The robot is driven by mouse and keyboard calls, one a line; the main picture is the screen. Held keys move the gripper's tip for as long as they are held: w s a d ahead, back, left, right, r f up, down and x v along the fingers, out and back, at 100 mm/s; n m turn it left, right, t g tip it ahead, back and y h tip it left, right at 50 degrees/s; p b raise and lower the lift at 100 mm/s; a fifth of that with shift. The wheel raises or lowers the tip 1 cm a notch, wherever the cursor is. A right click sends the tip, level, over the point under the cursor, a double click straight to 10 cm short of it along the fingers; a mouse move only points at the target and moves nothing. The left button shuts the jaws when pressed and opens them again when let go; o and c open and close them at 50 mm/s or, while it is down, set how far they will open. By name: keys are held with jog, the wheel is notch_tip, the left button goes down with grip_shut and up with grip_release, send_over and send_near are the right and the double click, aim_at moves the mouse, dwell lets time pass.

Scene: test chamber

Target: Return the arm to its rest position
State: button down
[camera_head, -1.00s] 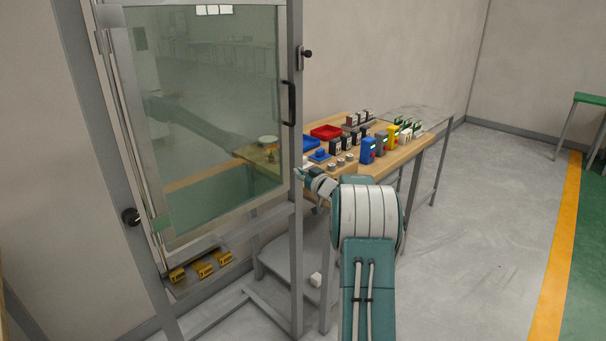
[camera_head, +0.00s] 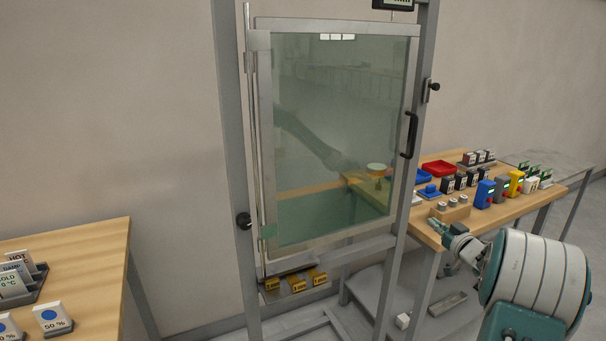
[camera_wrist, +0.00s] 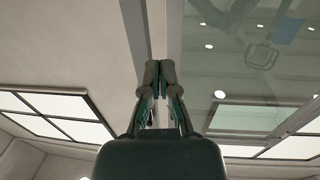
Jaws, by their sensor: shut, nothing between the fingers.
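My arm (camera_head: 530,272) reaches in from the lower right in the head view, with its large grey and teal joint in front of the wooden table. My gripper (camera_head: 438,226) is at the arm's far end, by the front edge of that table and to the right of the glass door's frame. In the wrist view my gripper (camera_wrist: 159,70) points up toward the ceiling, its two fingertips together and nothing between them. It appears clear of the door and the table, though the exact gap cannot be told.
A framed glass door (camera_head: 335,140) with a black handle (camera_head: 411,135) stands left of my arm. The wooden table (camera_head: 520,207) holds trays and several coloured devices. Another table (camera_head: 95,262) with labelled blocks is at left. Yellow tags (camera_head: 297,283) sit below the door.

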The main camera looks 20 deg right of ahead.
jog(key=s+a+r+m+g+h, duration=0.1)
jog(key=a+r+g+h, duration=0.15)
jog(key=a+r, duration=0.5)
jog(key=s+a+r+m+g+h, duration=0.1)
jog(key=a+r+g+h, duration=0.2)
jog(key=a, duration=0.7)
jog(key=s+a+f+n+g+y, duration=0.1)
jog(key=s+a+f+g+y, duration=0.1)
jog(key=s+a, duration=1)
jog(key=s+a+f+n+g+y, duration=0.1)
jog(key=s+a+f+g+y, duration=0.2)
jog(key=s+a, duration=0.9)
jog(key=s+f+g, duration=0.2)
jog(key=s, duration=0.1)
jog(key=shift+a+f, duration=0.25)
jog(key=shift+a, duration=0.05)
jog(key=shift+y, duration=0.25)
